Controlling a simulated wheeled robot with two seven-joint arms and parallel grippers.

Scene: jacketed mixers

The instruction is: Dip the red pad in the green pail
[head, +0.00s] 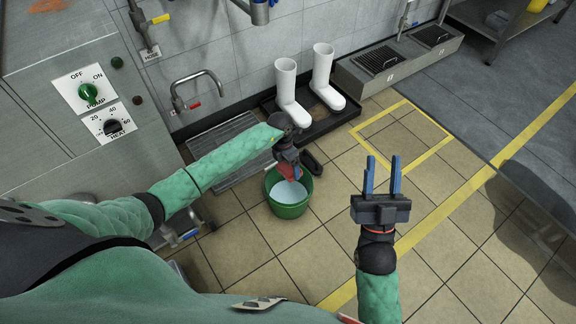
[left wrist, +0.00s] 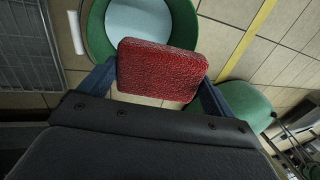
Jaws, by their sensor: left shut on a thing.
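The red pad (left wrist: 160,70) is held between the fingers of my left gripper (left wrist: 158,88), which is shut on it. In the head view the red pad (head: 287,170) shows partly, below my left gripper (head: 288,160). The green pail (head: 289,207) stands on the tiled floor and holds pale bluish liquid. The pad is above the far part of the pail in the head view. In the left wrist view the pail (left wrist: 97,30) lies beyond the pad. Whether the pad touches the liquid I cannot tell. My right gripper (head: 382,176) is open and empty, right of the pail.
White boots (head: 288,92) stand on a black tray (head: 335,117) by the wall. A steel panel with PUMP and HEAT knobs (head: 88,92) is at left. The tiled floor at right is clear.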

